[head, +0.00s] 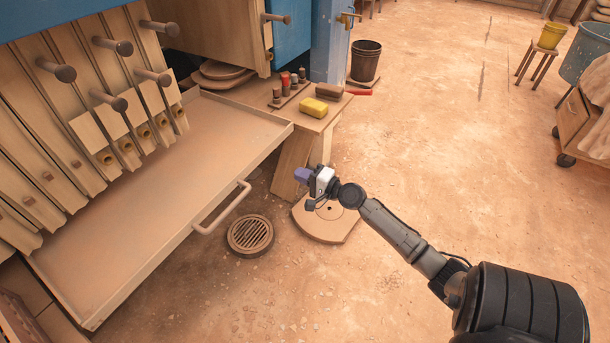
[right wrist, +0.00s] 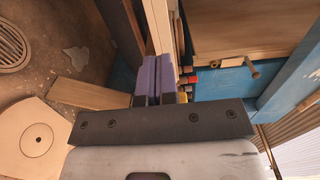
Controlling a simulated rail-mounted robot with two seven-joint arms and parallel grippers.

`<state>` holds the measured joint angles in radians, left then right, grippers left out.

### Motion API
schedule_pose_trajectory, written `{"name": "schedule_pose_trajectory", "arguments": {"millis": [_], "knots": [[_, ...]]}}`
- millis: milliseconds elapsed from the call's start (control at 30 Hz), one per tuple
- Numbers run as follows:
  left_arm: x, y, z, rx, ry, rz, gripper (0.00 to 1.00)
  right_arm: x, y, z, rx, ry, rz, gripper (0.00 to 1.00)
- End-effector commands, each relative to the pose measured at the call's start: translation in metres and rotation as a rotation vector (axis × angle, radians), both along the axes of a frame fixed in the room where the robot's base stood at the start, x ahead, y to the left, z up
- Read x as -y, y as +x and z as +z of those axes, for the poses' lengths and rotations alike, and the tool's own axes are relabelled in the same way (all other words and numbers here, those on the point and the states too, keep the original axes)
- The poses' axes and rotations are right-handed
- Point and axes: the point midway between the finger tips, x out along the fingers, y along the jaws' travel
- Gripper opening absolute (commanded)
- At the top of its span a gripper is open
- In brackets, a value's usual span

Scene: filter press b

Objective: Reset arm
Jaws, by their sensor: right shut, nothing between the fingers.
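My right arm reaches in from the lower right of the head view. Its gripper (head: 301,174) has purple fingers and hangs in free space, above the floor and in front of a low wooden bench (head: 312,122). In the right wrist view the two purple fingers (right wrist: 154,78) lie side by side, shut, with nothing held between them. My left gripper is in neither view.
A wide tray (head: 170,190) with a handle (head: 222,207) juts out below the press plates (head: 75,120). The bench carries a yellow sponge (head: 314,108) and several small bottles. Open floor spreads right.

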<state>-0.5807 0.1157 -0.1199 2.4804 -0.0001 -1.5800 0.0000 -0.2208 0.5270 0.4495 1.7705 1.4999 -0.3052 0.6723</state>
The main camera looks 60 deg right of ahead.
Motion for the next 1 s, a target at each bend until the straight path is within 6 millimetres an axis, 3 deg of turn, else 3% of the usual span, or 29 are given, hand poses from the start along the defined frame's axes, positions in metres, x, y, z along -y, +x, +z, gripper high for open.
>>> {"name": "schedule_pose_trajectory", "arguments": {"millis": [433,567,667,867,1000], "knots": [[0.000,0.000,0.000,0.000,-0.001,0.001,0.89,0.000,-0.009,0.000,0.001,-0.005,0.000,0.00],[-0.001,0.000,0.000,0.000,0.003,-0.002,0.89,-0.005,-0.009,-0.003,-0.023,-0.079,0.028,0.00],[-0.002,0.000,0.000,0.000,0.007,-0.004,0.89,-0.019,-0.011,-0.019,-0.114,-0.220,0.132,0.00],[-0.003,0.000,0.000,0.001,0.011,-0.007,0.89,-0.063,-0.030,-0.056,-0.415,-0.797,0.449,0.00],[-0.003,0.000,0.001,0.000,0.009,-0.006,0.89,-0.100,-0.054,-0.079,-0.632,-1.172,0.662,0.00]]}}
